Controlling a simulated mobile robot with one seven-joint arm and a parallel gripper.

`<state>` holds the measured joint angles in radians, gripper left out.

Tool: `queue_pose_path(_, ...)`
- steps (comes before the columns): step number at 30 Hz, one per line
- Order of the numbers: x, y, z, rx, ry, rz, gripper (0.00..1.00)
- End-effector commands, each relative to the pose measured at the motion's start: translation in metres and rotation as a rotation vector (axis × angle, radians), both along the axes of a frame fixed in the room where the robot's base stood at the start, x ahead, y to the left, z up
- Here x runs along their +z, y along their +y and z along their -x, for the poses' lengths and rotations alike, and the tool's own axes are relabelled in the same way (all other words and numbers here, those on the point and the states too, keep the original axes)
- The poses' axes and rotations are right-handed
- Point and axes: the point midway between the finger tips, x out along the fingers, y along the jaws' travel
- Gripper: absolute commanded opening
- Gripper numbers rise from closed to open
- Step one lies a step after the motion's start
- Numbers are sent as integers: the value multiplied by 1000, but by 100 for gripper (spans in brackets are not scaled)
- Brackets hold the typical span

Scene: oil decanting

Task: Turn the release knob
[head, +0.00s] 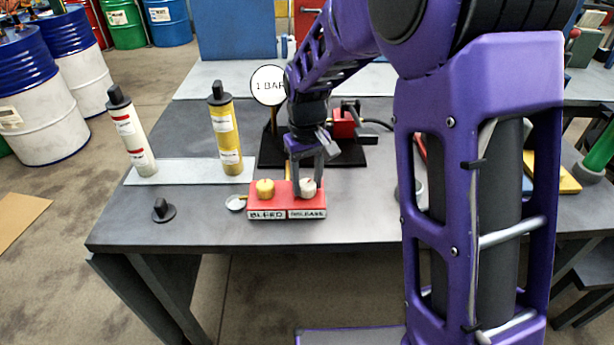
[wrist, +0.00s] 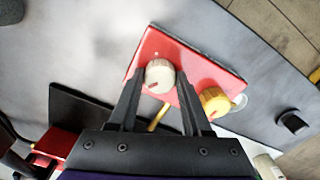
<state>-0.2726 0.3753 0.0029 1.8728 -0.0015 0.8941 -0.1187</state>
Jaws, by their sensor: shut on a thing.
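The red block (head: 266,202) lies near the table's front edge, with labels that read BLEED on the left and RELEASE on the right. The white release knob (head: 308,187) stands on its right half; it also shows in the wrist view (wrist: 160,77), with a small red mark on it. The yellow bleed knob (head: 265,188) stands on the left half and shows in the wrist view (wrist: 214,101). My gripper (head: 309,186) points down and is shut on the release knob, one finger on each side of it.
A round gauge sign reading 1 BAR (head: 268,85) stands behind the block. A yellow cartridge (head: 226,130) and a white cartridge (head: 132,135) stand to the left. A small dish (head: 236,203) lies beside the block, and a black cap (head: 163,210) lies farther left.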

Motion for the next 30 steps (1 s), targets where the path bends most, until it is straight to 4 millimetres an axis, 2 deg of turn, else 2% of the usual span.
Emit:
queue_pose_path(21, 3, 0, -1, -672, -2, -2, 0)
queue_pose_path(30, 2, 0, -1, -879, -3, -2, 0)
